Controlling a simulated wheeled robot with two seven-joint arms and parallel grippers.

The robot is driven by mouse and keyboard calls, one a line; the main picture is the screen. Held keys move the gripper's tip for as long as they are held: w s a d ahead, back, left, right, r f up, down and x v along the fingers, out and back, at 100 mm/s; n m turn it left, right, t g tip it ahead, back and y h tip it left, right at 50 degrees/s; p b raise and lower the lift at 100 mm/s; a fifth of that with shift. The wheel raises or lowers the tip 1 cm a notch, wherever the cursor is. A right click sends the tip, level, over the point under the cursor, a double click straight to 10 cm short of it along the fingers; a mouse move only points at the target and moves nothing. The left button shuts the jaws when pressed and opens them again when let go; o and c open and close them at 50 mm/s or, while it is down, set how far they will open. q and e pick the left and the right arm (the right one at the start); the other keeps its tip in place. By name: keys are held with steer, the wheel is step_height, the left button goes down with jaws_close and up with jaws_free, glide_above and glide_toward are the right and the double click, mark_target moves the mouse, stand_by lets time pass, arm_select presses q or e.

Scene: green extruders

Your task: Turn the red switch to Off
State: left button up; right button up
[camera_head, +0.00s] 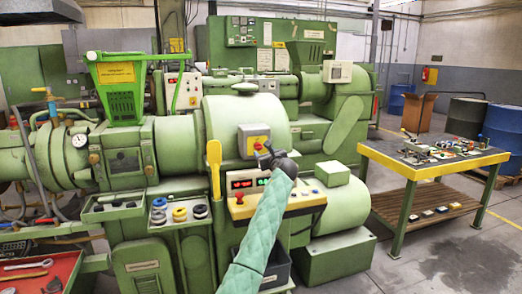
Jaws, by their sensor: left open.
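The red switch (258,143) sits on a yellow plate on a small grey box (242,131), fixed to the rounded green machine housing. It is small here, and its exact setting cannot be read. My left gripper (264,155) is dark and open, at the end of a teal sleeved arm. In the picture it is just below and right of the switch and overlaps the lower edge of the box. Whether it touches the switch cannot be told. My right gripper is not in view.
A control panel (303,200) with red and green displays and buttons lies below the switch, partly behind my arm. A yellow paddle-shaped handle (214,165) stands left of the box. A yellow-edged table (420,173) stands at the right, with open floor around it.

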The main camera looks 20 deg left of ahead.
mark_target(260, 149)
arm_select(q)
steer(key=x, duration=0.3)
steer(key=shift+w+a, duration=0.15)
steer(key=shift+w, duration=0.05)
steer(key=shift+w+a+p, duration=0.3)
steer(key=shift+w+p, duration=0.05)
steer(key=shift+w, duration=0.1)
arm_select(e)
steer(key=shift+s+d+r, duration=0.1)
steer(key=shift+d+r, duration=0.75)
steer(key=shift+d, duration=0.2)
arm_select(q)
steer(key=c, duration=0.9)
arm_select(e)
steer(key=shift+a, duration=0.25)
